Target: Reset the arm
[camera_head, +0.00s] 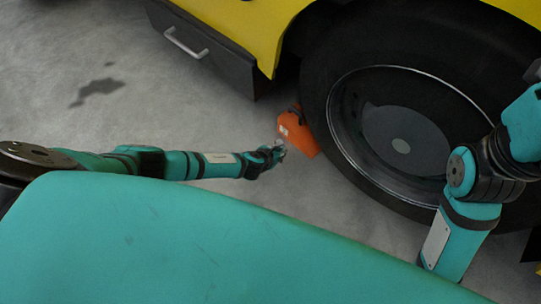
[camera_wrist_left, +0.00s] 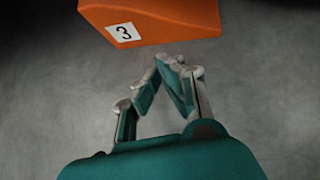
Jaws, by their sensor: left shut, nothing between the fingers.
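My left arm reaches in from the left in the head view, and its gripper (camera_head: 280,153) is just left of an orange wedge-shaped chock (camera_head: 299,138). The chock lies on the floor against the big black tyre. In the left wrist view the gripper (camera_wrist_left: 170,62) is shut and empty, its fingertips together just below the chock (camera_wrist_left: 165,18), which bears a white label with a 3. The chock's top is cut off there. My right arm shows at the right of the head view, with its gripper out of the picture.
The large wheel (camera_head: 345,120) belongs to a yellow vehicle (camera_head: 235,25). A dark box with a metal handle (camera_head: 187,43) hangs at the vehicle's side. The grey floor (camera_head: 150,110) at the left is open, with a dark stain.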

